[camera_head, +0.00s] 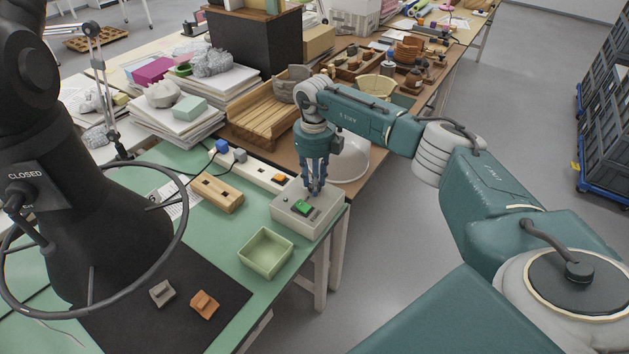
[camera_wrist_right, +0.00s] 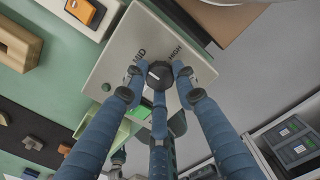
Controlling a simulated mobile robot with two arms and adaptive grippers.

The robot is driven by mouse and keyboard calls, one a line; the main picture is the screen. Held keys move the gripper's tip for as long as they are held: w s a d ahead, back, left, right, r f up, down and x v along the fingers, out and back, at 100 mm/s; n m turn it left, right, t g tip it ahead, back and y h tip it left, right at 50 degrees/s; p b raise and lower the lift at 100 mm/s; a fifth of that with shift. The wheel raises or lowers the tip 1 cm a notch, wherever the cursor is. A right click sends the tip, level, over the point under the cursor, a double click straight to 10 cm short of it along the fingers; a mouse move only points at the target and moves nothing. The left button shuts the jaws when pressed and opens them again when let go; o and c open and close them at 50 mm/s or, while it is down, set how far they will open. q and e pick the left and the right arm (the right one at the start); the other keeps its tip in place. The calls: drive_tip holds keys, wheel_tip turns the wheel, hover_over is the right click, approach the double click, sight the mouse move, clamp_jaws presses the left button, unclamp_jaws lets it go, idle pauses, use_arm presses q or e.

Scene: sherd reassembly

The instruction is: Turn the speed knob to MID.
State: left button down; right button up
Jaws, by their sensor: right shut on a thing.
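The speed control box (camera_head: 283,213) is a pale grey box at the right edge of the green table, with a green switch (camera_head: 303,208) on top. In the right wrist view its panel (camera_wrist_right: 118,62) carries the words MID and HIGH beside the dark round speed knob (camera_wrist_right: 160,72). A light pointer mark shows on the knob, but I cannot tell exactly where it points. My right gripper (camera_head: 315,188) comes down from above, its blue fingers shut around the knob; it also shows in the wrist view (camera_wrist_right: 158,82). My left gripper is not in view.
A pale green open tray (camera_head: 250,262) stands in front of the box. A wooden block (camera_head: 217,193) and a white strip with an orange switch (camera_head: 262,173) lie to its left.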

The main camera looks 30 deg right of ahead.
drive_tip(key=shift+w+r, duration=0.1)
drive_tip(key=o, duration=1.2)
drive_tip(key=shift+c, duration=0.2)
wheel_tip(320, 180, up, 12)
